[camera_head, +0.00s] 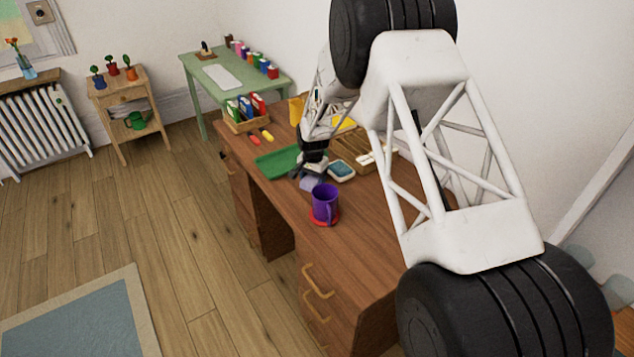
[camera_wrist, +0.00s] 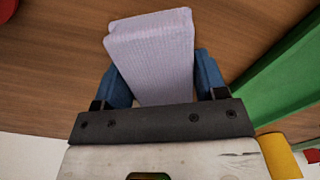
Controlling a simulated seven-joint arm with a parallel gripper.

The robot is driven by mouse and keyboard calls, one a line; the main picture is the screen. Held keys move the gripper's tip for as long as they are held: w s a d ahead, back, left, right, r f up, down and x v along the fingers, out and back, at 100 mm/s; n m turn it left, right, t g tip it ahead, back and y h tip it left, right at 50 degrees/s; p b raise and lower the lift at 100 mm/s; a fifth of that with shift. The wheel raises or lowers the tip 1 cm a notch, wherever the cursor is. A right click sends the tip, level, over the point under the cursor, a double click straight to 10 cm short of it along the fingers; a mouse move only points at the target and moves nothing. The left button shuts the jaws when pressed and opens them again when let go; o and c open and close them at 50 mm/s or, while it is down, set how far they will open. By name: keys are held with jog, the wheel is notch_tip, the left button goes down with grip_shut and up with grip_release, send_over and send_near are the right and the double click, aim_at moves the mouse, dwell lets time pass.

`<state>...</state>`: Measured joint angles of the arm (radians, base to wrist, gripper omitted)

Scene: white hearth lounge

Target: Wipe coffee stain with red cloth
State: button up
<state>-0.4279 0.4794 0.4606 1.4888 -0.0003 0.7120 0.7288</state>
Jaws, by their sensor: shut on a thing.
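My gripper (camera_head: 313,168) is low over the brown desk (camera_head: 290,205), pointing down. It is shut on a folded pale lavender cloth (camera_wrist: 150,50), which also shows below the fingers in the head view (camera_head: 311,184). In the wrist view my two blue fingers press the cloth from both sides. I cannot tell whether the cloth touches the desk. I see no red cloth; the red item is a flat round piece (camera_head: 323,221) under a purple mug (camera_head: 325,201). No coffee stain is visible; the area under the gripper and cloth is hidden.
The mug stands close in front of the cloth. A green tray (camera_head: 277,162) lies to the left, and a white and teal box (camera_head: 341,170) to the right. The desk's near side is clear.

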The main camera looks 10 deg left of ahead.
jog(key=shift+w+a, duration=0.25)
jog(key=shift+w+a+f, duration=0.1)
jog(key=shift+w+a, duration=0.2)
jog(key=shift+a, duration=0.05)
jog(key=shift+w+a, duration=0.35)
jog(key=shift+w, duration=0.05)
jog(key=shift+w+a+f, duration=0.1)
jog(key=shift+s+d+r, duration=0.2)
jog(key=shift+s+d, duration=0.35)
jog(key=shift+s+d+f, duration=0.2)
jog(key=shift+s+d, duration=0.9)
jog(key=shift+s, duration=0.05)
jog(key=shift+s+d+r, duration=0.25)
jog(key=shift+d+r, duration=0.05)
jog(key=shift+s+d+f, duration=0.2)
jog(key=shift+s+d, duration=0.75)
notch_tip(320, 180, up, 8)
jog(key=shift+r, duration=0.15)
